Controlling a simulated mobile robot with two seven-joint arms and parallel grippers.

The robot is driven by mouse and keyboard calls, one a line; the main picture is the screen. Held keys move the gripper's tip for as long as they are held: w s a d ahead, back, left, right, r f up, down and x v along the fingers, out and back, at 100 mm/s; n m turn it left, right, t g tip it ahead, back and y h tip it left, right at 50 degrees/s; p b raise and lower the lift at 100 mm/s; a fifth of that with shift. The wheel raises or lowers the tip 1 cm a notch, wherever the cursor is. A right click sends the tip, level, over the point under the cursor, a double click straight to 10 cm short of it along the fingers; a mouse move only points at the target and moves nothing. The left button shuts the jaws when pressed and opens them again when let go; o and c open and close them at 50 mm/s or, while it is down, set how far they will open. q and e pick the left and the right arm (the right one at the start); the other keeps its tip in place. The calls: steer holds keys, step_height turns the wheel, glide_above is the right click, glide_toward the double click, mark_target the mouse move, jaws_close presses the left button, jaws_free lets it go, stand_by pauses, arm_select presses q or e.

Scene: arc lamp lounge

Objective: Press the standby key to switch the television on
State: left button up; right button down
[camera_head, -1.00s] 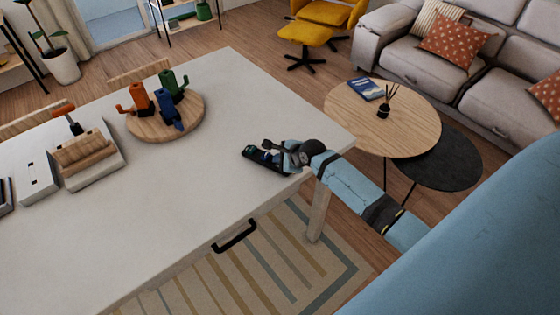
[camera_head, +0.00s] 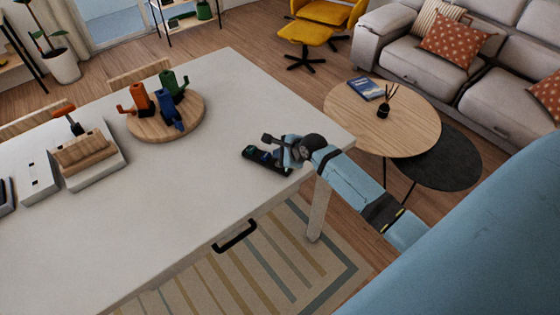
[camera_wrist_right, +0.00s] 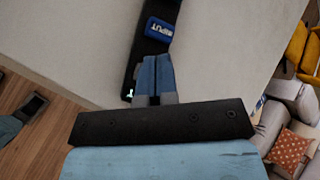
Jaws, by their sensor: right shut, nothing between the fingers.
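A dark remote control (camera_head: 258,158) lies on the pale table near its right corner. My right gripper (camera_head: 277,157) is shut and empty over the remote. In the right wrist view its blue fingers (camera_wrist_right: 155,60) hide part of the remote. I cannot tell whether the tips touch it. I cannot make out the standby key. No television is in view.
A round coffee table (camera_head: 350,115) stands beyond the right corner. The table's middle is clear.

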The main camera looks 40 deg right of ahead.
steer(key=shift+r, duration=2.5)
steer(key=s+a+f+n, duration=0.1)
steer(key=s+f+n, duration=0.1)
steer(key=s+a+f+n, duration=0.3)
steer(key=s+f+n, duration=0.1)
steer(key=s+n, duration=0.1)
steer(key=shift+a, duration=0.2)
steer(key=s+a+f+n+t, duration=0.1)
steer(key=s+a+f+n, duration=0.1)
steer(key=s+a+n, duration=0.3)
steer(key=s+a+f+n+t, duration=0.1)
steer(key=s+a+n, duration=0.5)
steer(key=s+n, duration=0.8)
steer(key=shift+s+a+f, duration=0.25)
steer(key=shift+s+f, duration=0.15)
steer(key=shift+f, duration=0.1)
steer(key=shift+s+d, duration=0.1)
steer(key=shift+d, duration=0.05)
